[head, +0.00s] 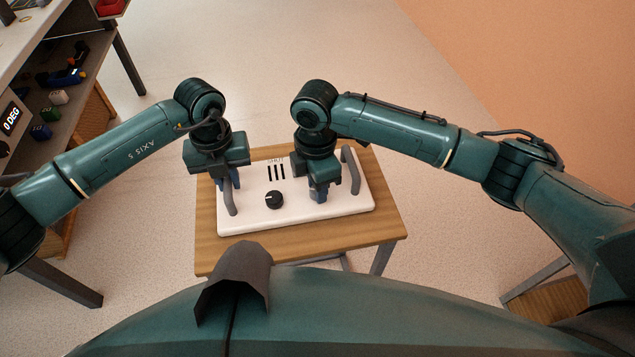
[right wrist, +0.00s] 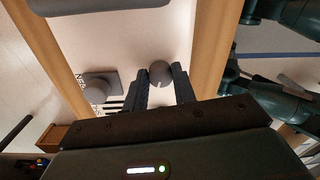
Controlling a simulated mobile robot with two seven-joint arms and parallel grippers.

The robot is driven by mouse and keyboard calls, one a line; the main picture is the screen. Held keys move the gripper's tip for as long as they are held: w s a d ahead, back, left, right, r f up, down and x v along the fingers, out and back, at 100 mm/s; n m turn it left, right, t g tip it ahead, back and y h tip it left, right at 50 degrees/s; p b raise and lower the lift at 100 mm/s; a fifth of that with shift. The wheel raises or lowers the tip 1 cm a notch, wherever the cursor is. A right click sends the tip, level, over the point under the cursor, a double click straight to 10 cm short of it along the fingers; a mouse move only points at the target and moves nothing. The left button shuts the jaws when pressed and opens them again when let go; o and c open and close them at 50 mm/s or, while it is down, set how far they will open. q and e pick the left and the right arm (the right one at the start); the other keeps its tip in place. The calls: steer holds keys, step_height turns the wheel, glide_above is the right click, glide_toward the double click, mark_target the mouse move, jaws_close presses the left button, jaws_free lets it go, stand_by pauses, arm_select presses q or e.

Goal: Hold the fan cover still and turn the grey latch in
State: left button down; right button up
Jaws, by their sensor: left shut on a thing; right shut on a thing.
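The white fan cover (head: 255,218) lies flat on a small wooden table. It has a grey handle at each end, the left handle (head: 232,200) and the right handle (head: 351,172). My left gripper (head: 227,187) is shut on the left handle; its fingers are partly hidden by the gripper body. My right gripper (head: 321,197) points down over the right half of the cover. In the head view my right gripper hides the latch.
A dark knob (head: 274,200) and black vent slots (head: 276,173) sit on the cover between my grippers. The wooden table (head: 220,255) has bare margin around the cover. A shelf unit (head: 85,115) with small coloured objects stands at the left. Open floor lies beyond.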

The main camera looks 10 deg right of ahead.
steer(key=shift+a+n, duration=0.1)
steer(key=shift+n, duration=1.5)
steer(key=o, duration=1)
step_height(320, 180, up, 12)
steer(key=shift+w, duration=0.2)
